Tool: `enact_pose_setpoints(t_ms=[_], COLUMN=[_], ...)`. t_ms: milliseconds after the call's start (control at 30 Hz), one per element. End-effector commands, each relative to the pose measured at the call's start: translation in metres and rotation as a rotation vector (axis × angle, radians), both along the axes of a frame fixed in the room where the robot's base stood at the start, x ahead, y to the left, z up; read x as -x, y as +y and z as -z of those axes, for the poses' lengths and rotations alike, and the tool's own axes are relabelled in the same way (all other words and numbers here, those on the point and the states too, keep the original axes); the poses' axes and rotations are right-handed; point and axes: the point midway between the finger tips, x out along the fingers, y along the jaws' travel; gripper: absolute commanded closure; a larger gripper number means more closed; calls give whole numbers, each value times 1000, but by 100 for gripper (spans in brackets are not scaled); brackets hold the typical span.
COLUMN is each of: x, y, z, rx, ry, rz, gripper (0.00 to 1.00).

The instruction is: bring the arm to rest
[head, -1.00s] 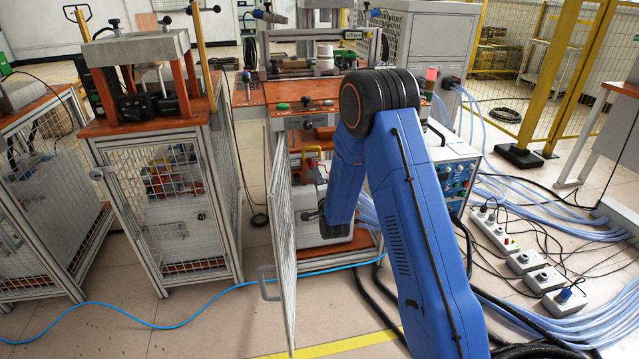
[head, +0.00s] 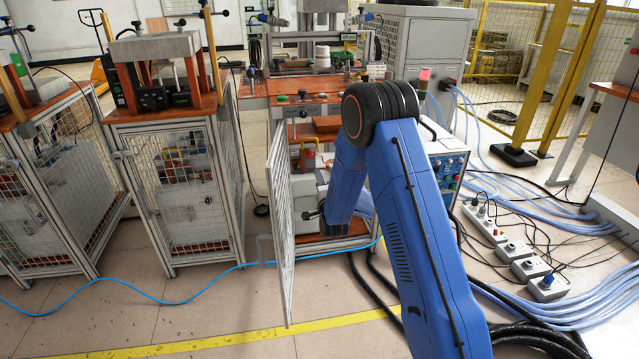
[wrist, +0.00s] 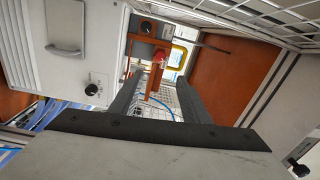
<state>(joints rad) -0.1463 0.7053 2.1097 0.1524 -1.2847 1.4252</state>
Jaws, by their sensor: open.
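My blue arm (head: 400,200) reaches forward and bends down in front of the open cabinet of the middle workstation. My gripper (wrist: 158,85) shows in the wrist view with its two dark fingers apart and nothing held between them. Beyond the fingers, apart from them as far as I can tell, are an orange-red fitting with a red knob (wrist: 159,58) and a yellow handle (wrist: 180,55).
The mesh cabinet door (head: 283,230) stands open left of my arm. A white box (wrist: 75,50) with a handle and black knob is close to the gripper. A control unit (head: 447,175), socket boxes (head: 525,262) and cables lie to the right. Floor with a yellow line (head: 200,343) is clear at front left.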

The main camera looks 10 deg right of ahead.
Motion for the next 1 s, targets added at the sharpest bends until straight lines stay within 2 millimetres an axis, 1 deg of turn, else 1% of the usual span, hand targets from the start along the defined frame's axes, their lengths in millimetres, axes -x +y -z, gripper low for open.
enact_pose_setpoints(t_ms=[233, 367, 533, 667, 867, 1000], x=[0, 3, 14, 29, 60, 87], y=[0, -2, -7, -12, -19, -24], z=[-1, -12, -45, -71, -107, -129], rx=[2, 25, 103, 182, 303, 387], ry=[1, 20, 89, 155, 253, 319], rz=[0, -1, -10, -24, -56, -84], gripper=[57, 57, 57, 57, 57, 57])
